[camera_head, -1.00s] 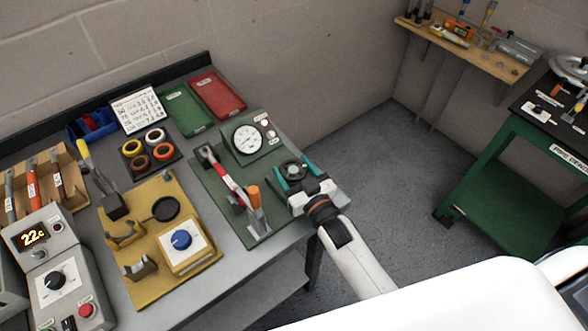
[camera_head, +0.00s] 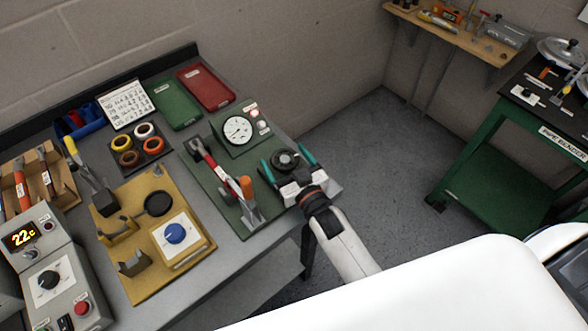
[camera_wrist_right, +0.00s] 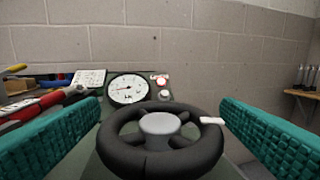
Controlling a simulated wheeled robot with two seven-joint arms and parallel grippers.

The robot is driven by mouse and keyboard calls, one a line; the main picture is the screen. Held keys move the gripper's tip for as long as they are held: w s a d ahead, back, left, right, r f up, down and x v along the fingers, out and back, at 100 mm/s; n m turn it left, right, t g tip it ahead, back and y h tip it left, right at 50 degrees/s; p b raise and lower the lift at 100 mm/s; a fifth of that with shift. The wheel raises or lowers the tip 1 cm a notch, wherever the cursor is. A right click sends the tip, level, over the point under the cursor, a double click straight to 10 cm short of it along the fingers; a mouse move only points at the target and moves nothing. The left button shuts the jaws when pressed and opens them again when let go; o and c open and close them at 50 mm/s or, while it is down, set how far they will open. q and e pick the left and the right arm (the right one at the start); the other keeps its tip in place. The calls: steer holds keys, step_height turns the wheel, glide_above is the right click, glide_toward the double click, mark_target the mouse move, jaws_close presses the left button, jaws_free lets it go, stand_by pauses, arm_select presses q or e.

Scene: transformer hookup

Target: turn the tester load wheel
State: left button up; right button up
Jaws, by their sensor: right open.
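The tester load wheel (camera_head: 286,160) is a black wheel at the right end of the green tester board (camera_head: 203,187). In the right wrist view the wheel (camera_wrist_right: 160,138) shows a grey hub and a small white handle (camera_wrist_right: 211,120) on its right side. My right gripper (camera_head: 287,163) is open, with one teal finger on each side of the wheel; both fingers appear apart from the rim. The tester's dial gauge (camera_head: 238,130) stands behind the wheel, and it also shows in the right wrist view (camera_wrist_right: 128,89). My left gripper is not in view.
A red-handled lever tool (camera_head: 203,152) and an orange handle (camera_head: 246,187) stand left of the wheel. A yellow fixture (camera_head: 147,285) with a blue knob is farther left. Green (camera_head: 174,104) and red (camera_head: 206,88) trays lie behind.

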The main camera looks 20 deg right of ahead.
steer(key=s, duration=0.3)
steer(key=s+d+b, duration=0.1)
steer(key=s, duration=0.3)
steer(key=s+b, duration=0.1)
steer(key=s, duration=0.2)
steer(key=shift+s+d+f, duration=0.1)
steer(key=shift+s+d, duration=0.1)
steer(key=shift+d, duration=0.15)
steer(key=shift+s, duration=0.55)
steer(key=shift+s+d, duration=0.1)
stand_by(0.4)
